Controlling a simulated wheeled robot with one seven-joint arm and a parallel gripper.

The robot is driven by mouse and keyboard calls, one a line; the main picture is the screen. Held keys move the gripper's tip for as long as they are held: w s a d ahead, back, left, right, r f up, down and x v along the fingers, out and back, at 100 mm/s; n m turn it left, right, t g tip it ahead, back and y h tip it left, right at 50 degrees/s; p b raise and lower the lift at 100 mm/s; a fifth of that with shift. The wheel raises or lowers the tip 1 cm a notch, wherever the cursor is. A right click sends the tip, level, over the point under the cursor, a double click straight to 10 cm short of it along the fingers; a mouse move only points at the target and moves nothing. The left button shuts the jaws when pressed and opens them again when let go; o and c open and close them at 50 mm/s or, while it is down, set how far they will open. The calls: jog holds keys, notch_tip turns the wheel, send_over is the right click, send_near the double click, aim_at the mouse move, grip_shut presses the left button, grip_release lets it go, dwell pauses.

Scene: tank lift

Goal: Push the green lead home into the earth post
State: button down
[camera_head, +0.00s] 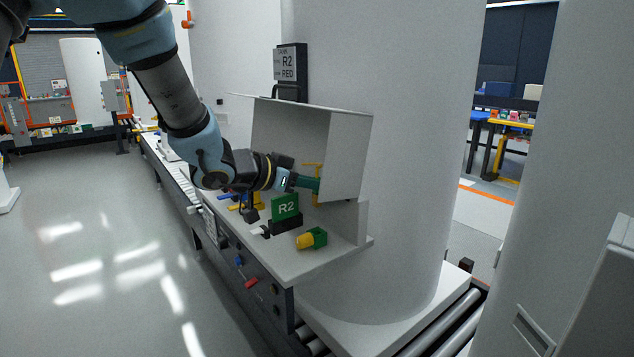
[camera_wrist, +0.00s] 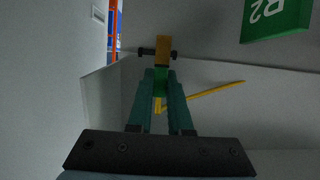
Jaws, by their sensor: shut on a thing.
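My gripper (camera_wrist: 161,73) is shut on the green lead (camera_wrist: 161,88), whose green body shows between the teal fingers in the wrist view. A brass-coloured block with dark side pins (camera_wrist: 163,47), which looks like the earth post, stands straight beyond the fingertips. The lead's front end and the block overlap in this view, so I cannot tell whether they touch or how deep the lead sits. In the head view my gripper (camera_head: 307,183) reaches into the white open-fronted hood (camera_head: 345,150), near a thin yellow upright piece (camera_head: 317,172). The lead's tip is not clear there.
A green R2 sign (camera_head: 285,206) stands on the bench just below my gripper. A yellow and green fitting (camera_head: 312,240) lies nearer the bench edge. A yellow rod (camera_wrist: 215,92) shows right of my fingers. The hood's walls are close around, and a large white tank (camera_head: 400,130) rises behind.

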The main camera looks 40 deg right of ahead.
aim_at(314, 205)
jog(key=shift+f+b, duration=1.65)
jog(key=shift+f, duration=0.95)
jog(key=shift+f+b, duration=0.95)
jog(key=shift+f, duration=1.1)
jog(key=c, duration=0.8)
grip_release()
jog(key=shift+o, duration=0.2)
jog(key=shift+a, duration=0.1)
jog(key=b+v, duration=0.1)
jog(key=v, duration=0.9)
jog(key=shift+a+r, duration=0.25)
jog(key=shift+w, duration=0.15)
